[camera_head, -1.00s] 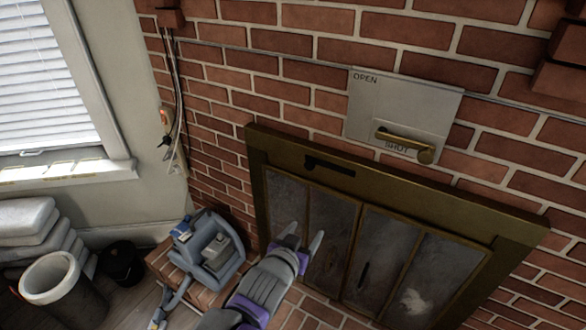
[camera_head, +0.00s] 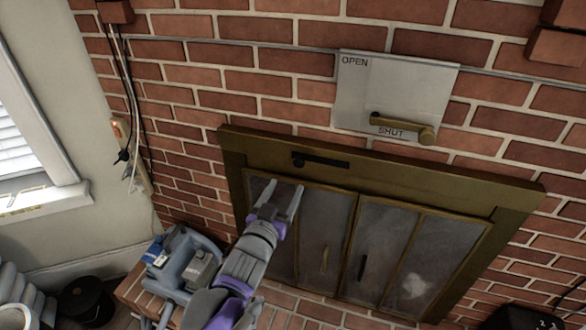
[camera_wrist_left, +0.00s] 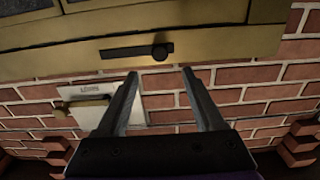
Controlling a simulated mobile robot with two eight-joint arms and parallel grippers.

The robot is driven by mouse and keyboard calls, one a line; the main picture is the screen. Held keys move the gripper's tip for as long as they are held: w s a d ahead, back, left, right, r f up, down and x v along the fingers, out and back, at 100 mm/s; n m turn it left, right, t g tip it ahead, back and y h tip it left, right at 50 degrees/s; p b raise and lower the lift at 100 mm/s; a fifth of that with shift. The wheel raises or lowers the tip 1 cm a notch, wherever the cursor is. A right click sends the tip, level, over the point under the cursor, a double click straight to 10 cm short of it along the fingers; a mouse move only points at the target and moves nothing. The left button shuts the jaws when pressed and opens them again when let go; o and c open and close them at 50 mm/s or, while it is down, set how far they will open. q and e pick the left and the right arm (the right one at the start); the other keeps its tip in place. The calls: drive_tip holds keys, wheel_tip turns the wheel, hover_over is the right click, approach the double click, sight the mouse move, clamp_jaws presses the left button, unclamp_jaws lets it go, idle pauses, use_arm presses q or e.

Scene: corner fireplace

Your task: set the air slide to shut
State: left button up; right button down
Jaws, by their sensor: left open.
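The air slide (camera_head: 325,162) is a dark horizontal slot with a small round knob at its left end, on the brass top bar of the fireplace doors. In the left wrist view, which looks upside down, the slide (camera_wrist_left: 125,52) shows its knob towards the right, beyond the fingertips. No open or shut marking on it is readable. My left gripper (camera_head: 282,192) is open and empty, below and left of the slide's middle, in front of the glass doors. Its two fingers also show in the wrist view (camera_wrist_left: 160,76), apart from the knob. My right gripper is not in view.
Above the doors, a pale plate (camera_head: 350,95) marked OPEN and SHUT carries a brass lever (camera_head: 400,127). A blue-grey appliance (camera_head: 185,265) sits on the bricks at lower left. Cables (camera_head: 128,110) hang left on the wall. A dark box (camera_head: 520,318) is at lower right.

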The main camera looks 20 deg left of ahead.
sight(298, 164)
use_arm(q)
drive_tip(key=w, duration=0.9)
drive_tip(key=shift+w+d+b, duration=0.15)
drive_tip(key=shift+b, duration=0.2)
drive_tip(key=shift+c, duration=0.3)
clamp_jaws()
idle(0.5)
